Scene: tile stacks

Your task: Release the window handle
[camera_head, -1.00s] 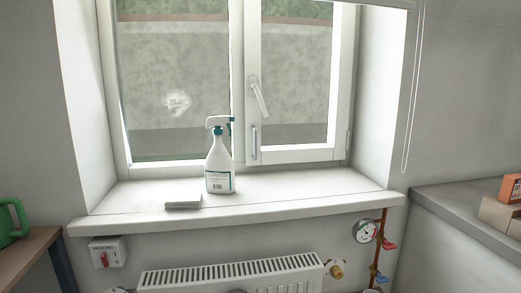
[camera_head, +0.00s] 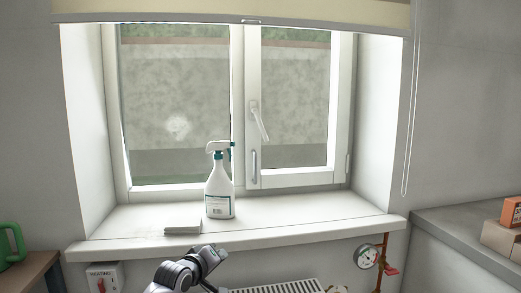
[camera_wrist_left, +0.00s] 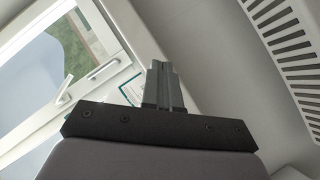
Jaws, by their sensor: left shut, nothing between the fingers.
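The white window handle (camera_head: 259,121) sits on the middle frame of the window and slants down to the right. It also shows tilted in the left wrist view (camera_wrist_left: 65,90). A second, vertical pull handle (camera_head: 254,164) is lower on the same frame. My left arm shows at the bottom of the head view, below the sill and well apart from the handle. My left gripper (camera_wrist_left: 163,85) has its fingers together and empty in the left wrist view. My right gripper is not in view.
A spray bottle (camera_head: 219,190) and a folded white cloth (camera_head: 182,227) stand on the sill (camera_head: 300,226), in front of the window. A radiator (camera_head: 275,287) is below. A blind (camera_head: 300,14) hangs above. The sill's right part is clear.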

